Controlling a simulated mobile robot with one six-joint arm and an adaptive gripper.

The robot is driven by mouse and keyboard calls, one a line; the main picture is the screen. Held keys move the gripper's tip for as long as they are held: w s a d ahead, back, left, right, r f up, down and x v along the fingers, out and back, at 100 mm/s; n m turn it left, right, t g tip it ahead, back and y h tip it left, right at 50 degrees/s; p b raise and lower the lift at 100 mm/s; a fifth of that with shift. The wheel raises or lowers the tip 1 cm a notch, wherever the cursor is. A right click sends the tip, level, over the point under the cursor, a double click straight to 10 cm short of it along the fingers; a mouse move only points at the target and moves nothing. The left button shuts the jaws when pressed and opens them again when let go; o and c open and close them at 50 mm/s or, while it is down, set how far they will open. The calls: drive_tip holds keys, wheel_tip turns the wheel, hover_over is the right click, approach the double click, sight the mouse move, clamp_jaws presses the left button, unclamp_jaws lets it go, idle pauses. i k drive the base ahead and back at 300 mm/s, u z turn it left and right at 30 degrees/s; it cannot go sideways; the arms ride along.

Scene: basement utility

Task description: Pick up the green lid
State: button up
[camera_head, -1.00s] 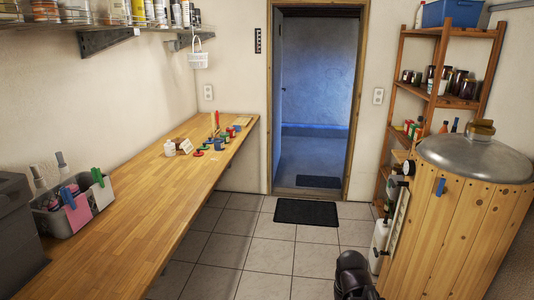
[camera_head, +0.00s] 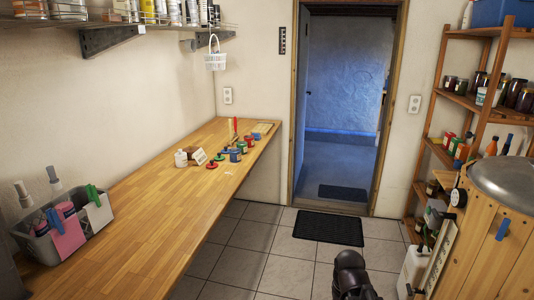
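A cluster of small paint jars and lids stands on the far part of the wooden worktop (camera_head: 140,215). A small flat green-blue piece (camera_head: 218,157) lies in this cluster, beside a red lid (camera_head: 212,166); it is too small to tell for sure that it is the green lid. Blue jars (camera_head: 235,156), a red jar (camera_head: 249,141) and a greenish jar (camera_head: 242,147) stand close by. A dark part of my arm shows at the bottom, over the floor and well apart from the worktop. My gripper's fingers cannot be made out.
A white bottle (camera_head: 180,158) and a small sign (camera_head: 199,157) stand left of the jars. A grey caddy (camera_head: 45,246) sits at the near left. A wooden-clad tank (camera_head: 490,260) and a shelf (camera_head: 440,130) stand right. The tiled floor (camera_head: 270,265) beside the worktop is clear.

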sight(219, 158)
drive_tip(key=u, duration=0.45)
drive_tip(key=i, duration=1.6)
drive_tip(key=u, duration=0.35)
